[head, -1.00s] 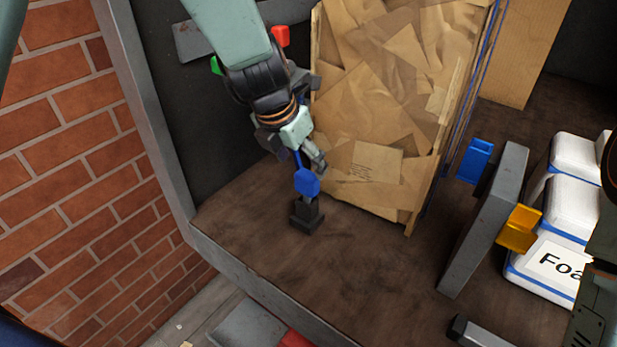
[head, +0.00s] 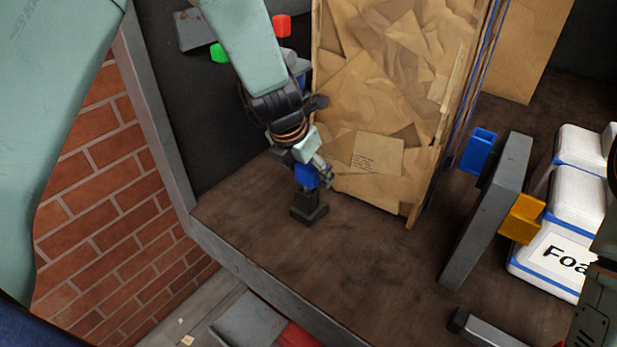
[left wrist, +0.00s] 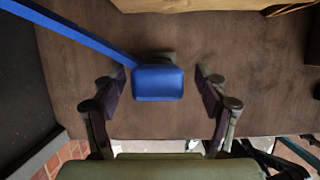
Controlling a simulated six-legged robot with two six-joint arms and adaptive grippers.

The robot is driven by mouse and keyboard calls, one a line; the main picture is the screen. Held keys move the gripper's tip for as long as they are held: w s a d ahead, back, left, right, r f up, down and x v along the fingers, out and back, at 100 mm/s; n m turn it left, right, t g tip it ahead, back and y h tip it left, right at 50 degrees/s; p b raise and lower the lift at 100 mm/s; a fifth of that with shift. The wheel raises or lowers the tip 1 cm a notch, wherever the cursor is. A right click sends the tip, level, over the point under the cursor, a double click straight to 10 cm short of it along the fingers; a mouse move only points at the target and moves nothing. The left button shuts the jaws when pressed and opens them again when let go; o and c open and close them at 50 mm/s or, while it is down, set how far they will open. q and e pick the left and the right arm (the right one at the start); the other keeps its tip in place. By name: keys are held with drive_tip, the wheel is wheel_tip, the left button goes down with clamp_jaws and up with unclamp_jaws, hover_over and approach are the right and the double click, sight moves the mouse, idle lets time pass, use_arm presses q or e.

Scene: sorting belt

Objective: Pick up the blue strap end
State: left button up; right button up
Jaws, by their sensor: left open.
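The blue strap end (head: 306,177) sits on top of a small black stand (head: 308,208) on the brown deck. My left gripper (head: 312,172) is right at it and partly covers it in the head view. In the left wrist view the blue strap end (left wrist: 157,83) lies between the two open fingers of my left gripper (left wrist: 160,80). There is a gap to the right finger; the left finger is close to its edge. The blue strap (left wrist: 70,33) runs from it to the upper left. My right gripper does not show.
A tall cardboard-wrapped load (head: 385,100) stands just right of my left gripper. A grey upright plate (head: 487,210) with a blue bracket (head: 478,152) and a yellow bracket (head: 521,219) stands farther right, beside white boxes (head: 556,235). The deck in front of the stand is clear.

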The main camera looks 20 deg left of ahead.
use_arm(q)
drive_tip(key=shift+c, duration=0.4)
drive_tip(key=shift+a, duration=0.2)
drive_tip(key=c, duration=0.3)
drive_tip(key=shift+w+d, duration=0.1)
drive_tip(key=shift+w, duration=0.05)
drive_tip(key=shift+c, duration=1.4)
drive_tip(key=shift+d, duration=0.1)
drive_tip(key=c, duration=0.6)
drive_tip(key=shift+c, duration=0.8)
wheel_tip(320, 180, up, 9)
drive_tip(key=p, duration=0.2)
drive_tip(key=shift+f+p, duration=0.1)
drive_tip(key=shift+p, duration=0.25)
drive_tip(key=shift+r, duration=0.6)
